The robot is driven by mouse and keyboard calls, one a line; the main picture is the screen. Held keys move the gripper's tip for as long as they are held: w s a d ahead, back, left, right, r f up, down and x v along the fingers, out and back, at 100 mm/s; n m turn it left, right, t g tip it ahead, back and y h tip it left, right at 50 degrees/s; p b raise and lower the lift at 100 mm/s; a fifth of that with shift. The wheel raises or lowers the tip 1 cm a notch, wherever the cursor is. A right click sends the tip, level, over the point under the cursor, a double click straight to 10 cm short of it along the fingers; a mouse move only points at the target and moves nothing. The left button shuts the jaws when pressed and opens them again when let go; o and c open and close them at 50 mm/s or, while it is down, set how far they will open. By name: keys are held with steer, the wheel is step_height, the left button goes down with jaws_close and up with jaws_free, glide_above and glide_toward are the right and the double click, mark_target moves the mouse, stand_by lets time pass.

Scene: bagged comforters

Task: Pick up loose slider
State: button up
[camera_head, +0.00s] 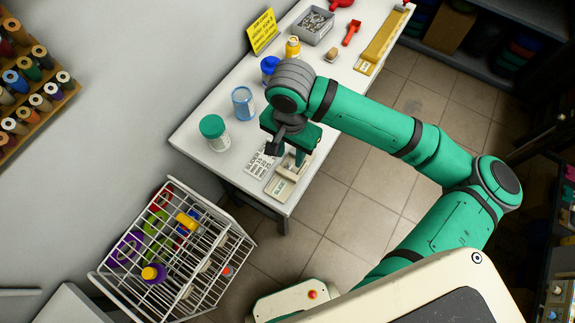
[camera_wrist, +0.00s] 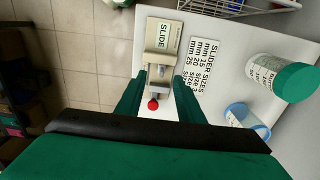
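A beige tray with a "SLIDE…" label (camera_wrist: 163,35) lies near the table's end; it also shows in the head view (camera_head: 281,188). In the wrist view a small metallic piece (camera_wrist: 160,71) lies in the tray, and a small red round part (camera_wrist: 153,105) is just below it. These may be the loose slider, but I cannot tell whether they are one thing. My gripper (camera_wrist: 157,100) is open, with a green finger on each side of the red part and nothing visibly clamped. In the head view my gripper (camera_head: 296,157) is over the tray and partly hides it.
A slider sizes card (camera_wrist: 203,62) lies beside the tray. A green-lidded jar (camera_head: 214,132), a blue-rimmed jar (camera_head: 243,103) and other bottles stand along the white table. A wire basket (camera_head: 180,250) stands off the table's end. The floor right of the table is clear.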

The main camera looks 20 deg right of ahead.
mark_target(290, 161)
steer(key=shift+w+d+f, duration=0.1)
steer(key=shift+w+f, duration=0.05)
steer(key=shift+f, duration=1.65)
steer(key=shift+w+f, duration=0.15)
steer(key=shift+f, duration=1.65)
jaws_close()
